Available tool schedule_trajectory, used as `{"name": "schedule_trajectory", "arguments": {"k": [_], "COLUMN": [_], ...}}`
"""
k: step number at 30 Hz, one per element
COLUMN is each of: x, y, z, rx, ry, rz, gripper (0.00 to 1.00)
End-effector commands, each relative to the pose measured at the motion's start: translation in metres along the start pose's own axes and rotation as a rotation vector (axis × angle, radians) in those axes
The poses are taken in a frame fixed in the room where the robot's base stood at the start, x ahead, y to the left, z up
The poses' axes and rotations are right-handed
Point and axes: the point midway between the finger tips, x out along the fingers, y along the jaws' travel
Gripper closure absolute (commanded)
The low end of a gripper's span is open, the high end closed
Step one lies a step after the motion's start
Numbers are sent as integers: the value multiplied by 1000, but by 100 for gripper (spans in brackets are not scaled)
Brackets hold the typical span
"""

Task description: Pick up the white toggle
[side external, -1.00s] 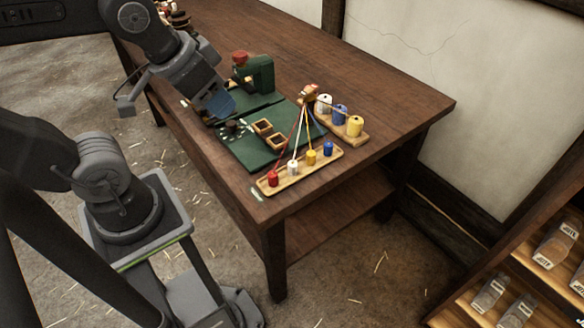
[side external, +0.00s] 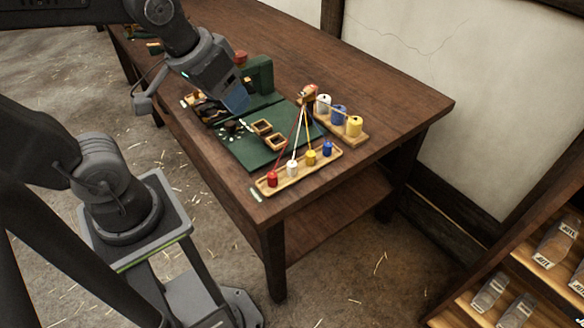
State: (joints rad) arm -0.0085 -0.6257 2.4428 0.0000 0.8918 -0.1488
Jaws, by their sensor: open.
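Several small pale pieces (side external: 232,127) lie at the left part of the green mat (side external: 262,158) on the wooden table. They are too small for me to tell which one is the white toggle. My gripper (side external: 240,104) is over the far left part of the mat, above and beyond the pale pieces. It is open, and I see nothing held in it. Its fingers are small and partly hidden by the blue part at its end.
Two small wooden trays (side external: 274,143) sit on the mat. A green machine (side external: 259,75) stands behind. A wooden rack (side external: 322,168) holds red, white, yellow and blue bobbins with strung cords. Spools stand on another board (side external: 358,136). The table's right end (side external: 410,95) is clear.

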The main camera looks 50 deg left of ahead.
Motion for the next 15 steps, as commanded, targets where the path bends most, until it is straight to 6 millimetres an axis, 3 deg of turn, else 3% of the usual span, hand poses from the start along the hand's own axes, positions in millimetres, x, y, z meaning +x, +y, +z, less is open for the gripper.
{"name": "schedule_trajectory", "arguments": {"k": [9,15], "x": [79,142], "y": [-1,-6], "z": [-58,-76], "rx": [-569,-902], "ry": [-207,-297], "rz": [-104,-211], "gripper": [43,43]}}
